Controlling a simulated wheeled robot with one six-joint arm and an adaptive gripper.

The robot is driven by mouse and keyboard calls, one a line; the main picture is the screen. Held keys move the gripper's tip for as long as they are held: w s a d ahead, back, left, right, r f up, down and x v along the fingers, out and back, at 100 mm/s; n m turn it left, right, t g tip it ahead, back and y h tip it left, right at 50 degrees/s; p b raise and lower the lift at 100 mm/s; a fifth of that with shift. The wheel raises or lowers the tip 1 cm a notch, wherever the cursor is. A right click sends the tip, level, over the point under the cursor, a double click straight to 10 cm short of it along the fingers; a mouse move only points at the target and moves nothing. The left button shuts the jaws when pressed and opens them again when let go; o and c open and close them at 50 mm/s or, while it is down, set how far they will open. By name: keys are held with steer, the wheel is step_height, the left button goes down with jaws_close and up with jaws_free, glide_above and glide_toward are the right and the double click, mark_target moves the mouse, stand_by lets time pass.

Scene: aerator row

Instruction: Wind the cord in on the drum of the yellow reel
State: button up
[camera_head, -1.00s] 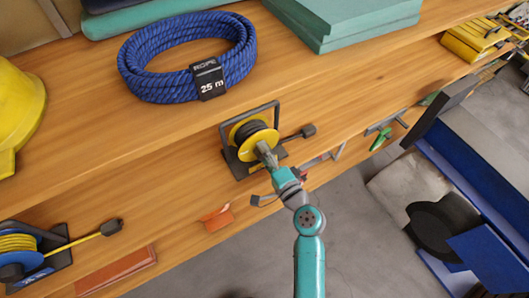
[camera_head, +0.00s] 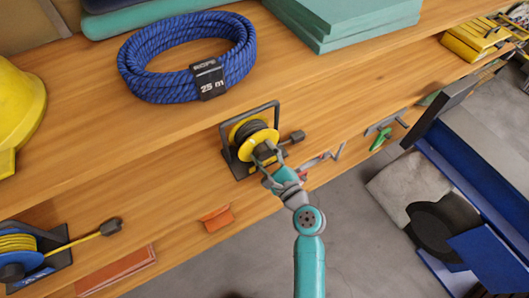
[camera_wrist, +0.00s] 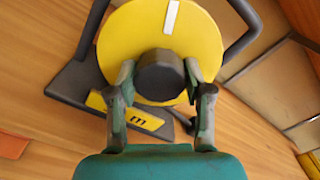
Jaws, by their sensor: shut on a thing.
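The yellow reel (camera_head: 240,132) stands on the wooden shelf in a dark frame, with dark cord wound on its drum (camera_head: 250,128). A short end of cord leads to a dark plug (camera_head: 298,137) just right of the reel. My gripper (camera_head: 265,155) is at the reel's front face. In the wrist view its fingers (camera_wrist: 160,80) are shut on a round dark knob (camera_wrist: 162,72) in front of the yellow disc (camera_wrist: 140,30), which bears a white mark (camera_wrist: 171,16) at its top. The knob's far side and most of the drum are hidden.
A blue rope coil (camera_head: 160,90) lies behind the reel, and teal boxes (camera_head: 350,25) stand back right. A blue reel with yellow cord (camera_head: 15,245) is at the lower left. An orange piece (camera_head: 216,217) lies near the shelf's front edge. Bare wood lies left of the reel.

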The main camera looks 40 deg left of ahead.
steer(key=m, duration=0.4)
steer(key=shift+f+m, duration=0.1)
steer(key=shift+m, duration=0.3)
stand_by(0.4)
steer(key=o, duration=1.2)
steer(key=shift+c, duration=0.2)
steer(key=v, duration=1.2)
